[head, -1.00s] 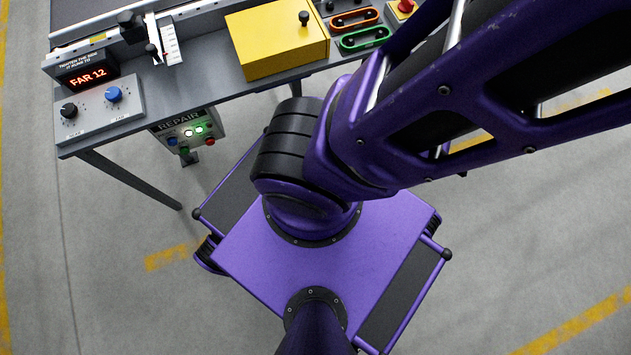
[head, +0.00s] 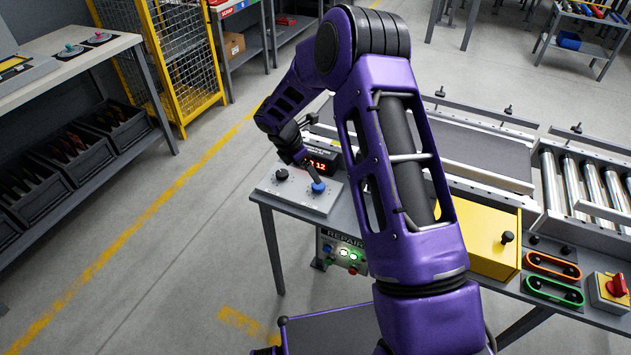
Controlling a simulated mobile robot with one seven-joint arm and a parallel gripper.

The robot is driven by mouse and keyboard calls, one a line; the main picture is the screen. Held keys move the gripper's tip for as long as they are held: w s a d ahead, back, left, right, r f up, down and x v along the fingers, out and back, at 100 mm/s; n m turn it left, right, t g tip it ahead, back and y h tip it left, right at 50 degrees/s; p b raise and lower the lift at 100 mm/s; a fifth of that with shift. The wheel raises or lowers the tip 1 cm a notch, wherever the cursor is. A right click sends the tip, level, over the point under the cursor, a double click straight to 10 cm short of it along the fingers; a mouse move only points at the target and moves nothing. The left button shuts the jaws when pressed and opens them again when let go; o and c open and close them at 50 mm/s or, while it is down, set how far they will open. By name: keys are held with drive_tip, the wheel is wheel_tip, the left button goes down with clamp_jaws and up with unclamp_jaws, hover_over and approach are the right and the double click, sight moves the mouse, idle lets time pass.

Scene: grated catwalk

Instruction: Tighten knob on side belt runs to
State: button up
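The control box (head: 288,197) sits on the left end of the bench and carries a black knob (head: 282,174) and a blue knob (head: 318,187). The display (head: 321,164) behind them shows a red "12"; the word before it is partly covered by my arm. My gripper (head: 306,167) points down just above and behind the blue knob, between it and the display. Whether it touches the knob, and whether its fingers are open or shut, is too small to tell. The belt (head: 470,149) runs behind the bench top, partly hidden by my arm.
A yellow box (head: 487,237), orange and green handles (head: 553,290) and a red switch (head: 617,286) stand right on the bench. A REPAIR panel (head: 342,251) hangs below. The floor left of the bench is clear up to a shelf table.

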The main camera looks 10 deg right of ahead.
sight(316, 186)
drive_tip(key=x, duration=0.7)
drive_tip(key=shift+w+f, duration=0.1)
drive_tip(key=shift+f, duration=0.1)
clamp_jaws()
